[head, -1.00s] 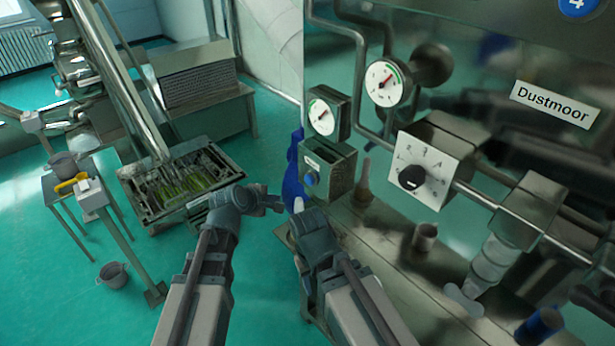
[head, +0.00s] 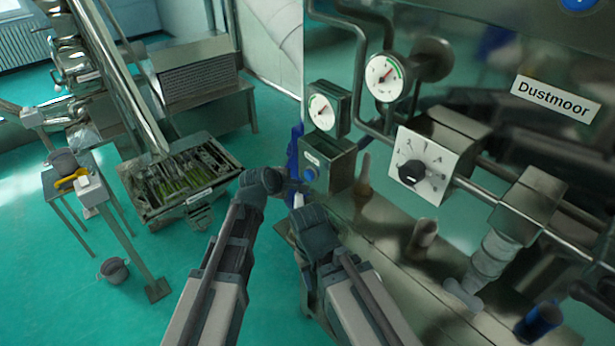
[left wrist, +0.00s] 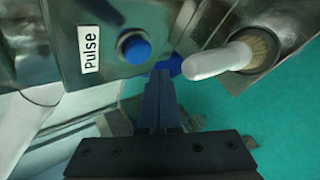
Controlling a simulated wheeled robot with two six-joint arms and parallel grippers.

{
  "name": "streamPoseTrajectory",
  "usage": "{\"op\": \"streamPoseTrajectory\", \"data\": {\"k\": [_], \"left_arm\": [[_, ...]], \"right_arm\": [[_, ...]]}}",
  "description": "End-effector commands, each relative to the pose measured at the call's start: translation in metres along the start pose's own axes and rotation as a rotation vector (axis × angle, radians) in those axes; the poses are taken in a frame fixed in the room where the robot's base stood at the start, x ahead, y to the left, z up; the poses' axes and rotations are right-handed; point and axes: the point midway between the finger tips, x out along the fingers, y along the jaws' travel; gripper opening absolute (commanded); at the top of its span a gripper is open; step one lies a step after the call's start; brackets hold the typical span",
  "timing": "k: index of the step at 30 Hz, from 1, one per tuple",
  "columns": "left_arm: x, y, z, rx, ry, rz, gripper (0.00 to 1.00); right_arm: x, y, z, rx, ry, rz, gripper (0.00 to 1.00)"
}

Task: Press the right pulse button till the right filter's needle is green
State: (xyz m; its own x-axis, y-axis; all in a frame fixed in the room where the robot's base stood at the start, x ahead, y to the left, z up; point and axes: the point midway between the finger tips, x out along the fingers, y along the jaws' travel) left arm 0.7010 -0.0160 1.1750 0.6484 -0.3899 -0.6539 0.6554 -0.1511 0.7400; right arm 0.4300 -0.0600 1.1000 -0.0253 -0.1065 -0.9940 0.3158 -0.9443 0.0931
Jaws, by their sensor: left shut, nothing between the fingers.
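A metal box (head: 334,162) carries a blue pulse button (head: 309,174) on its front. The button (left wrist: 134,47) also shows in the left wrist view, beside a "Pulse" label (left wrist: 90,48). My left gripper (left wrist: 158,82) is shut and empty, its tips just below the button, with a small gap visible in the picture. In the head view my left gripper (head: 286,184) is beside the box. A gauge (head: 322,111) sits above the box; its needle looks outside the green arc, though small. My right gripper (head: 304,222) is below the box, fingers largely hidden.
A second gauge (head: 384,77) and a dial (head: 411,173) are mounted to the right. A metal bench (head: 390,250) lies below the panel. A sieve tray (head: 215,200) stands at left.

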Motion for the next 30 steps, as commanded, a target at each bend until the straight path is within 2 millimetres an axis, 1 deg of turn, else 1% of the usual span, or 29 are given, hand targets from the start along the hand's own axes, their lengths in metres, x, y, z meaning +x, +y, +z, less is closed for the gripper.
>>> {"op": "streamPoseTrajectory", "data": {"k": [3, 8, 30], "left_arm": [[0.0067, 0.0051, 0.0045, 0.0, -0.001, 0.0, 0.0], [0.0099, 0.0073, 0.0071, -0.001, 0.0, 0.001, 0.0], [0.01, 0.0073, 0.0075, 0.0, 0.0, 0.0, 0.0]], "right_arm": [[0.0, 0.0, 0.0, 0.0, 0.0, 0.0, 0.5], [0.0, 0.0, 0.0, 0.0, 0.0, 0.0, 0.5], [0.0, 0.0, 0.0, 0.0, 0.0, 0.0, 0.5]]}}
